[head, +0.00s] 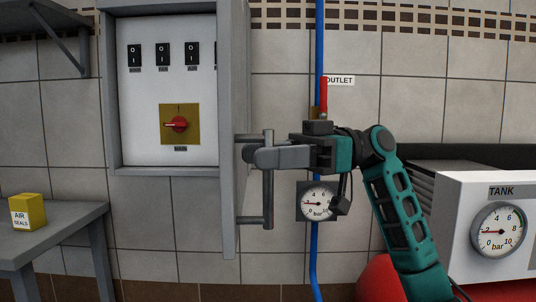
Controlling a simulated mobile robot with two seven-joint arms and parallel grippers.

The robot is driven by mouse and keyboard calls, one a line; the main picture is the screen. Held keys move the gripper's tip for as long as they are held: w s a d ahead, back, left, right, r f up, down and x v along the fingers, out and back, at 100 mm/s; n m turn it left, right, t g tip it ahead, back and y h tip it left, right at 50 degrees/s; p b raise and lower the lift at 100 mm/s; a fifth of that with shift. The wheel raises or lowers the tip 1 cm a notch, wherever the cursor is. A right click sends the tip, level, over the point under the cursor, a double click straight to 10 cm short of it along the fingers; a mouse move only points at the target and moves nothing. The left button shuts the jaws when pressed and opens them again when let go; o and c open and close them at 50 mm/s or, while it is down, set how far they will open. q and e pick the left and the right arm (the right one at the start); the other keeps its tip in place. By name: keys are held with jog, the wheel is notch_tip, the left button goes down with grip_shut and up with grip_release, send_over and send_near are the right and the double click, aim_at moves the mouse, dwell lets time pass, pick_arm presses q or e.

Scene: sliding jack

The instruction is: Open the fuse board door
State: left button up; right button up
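The fuse board (113,90) is a grey wall box at upper centre-left. Its white panel (150,88) shows several black switches and a red rotary knob (179,124) on a yellow plate. Its grey door (229,205) stands open, swung out on the right side and seen almost edge-on. A vertical grey bar handle (268,205) stands off the door's right face. My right gripper (267,157) comes from the right, its fingers at the upper part of the handle bar and seemingly closed around it. My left gripper is not in view.
A blue pipe (319,60) with a red valve lever (324,94) and pressure gauge (317,202) runs down the wall behind my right gripper. A white tank gauge box (462,220) and red tank (378,280) stand right. A yellow box (28,212) sits on the left bench (75,225).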

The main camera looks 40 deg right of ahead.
jog(key=v, duration=1.2)
jog(key=shift+d, duration=0.4)
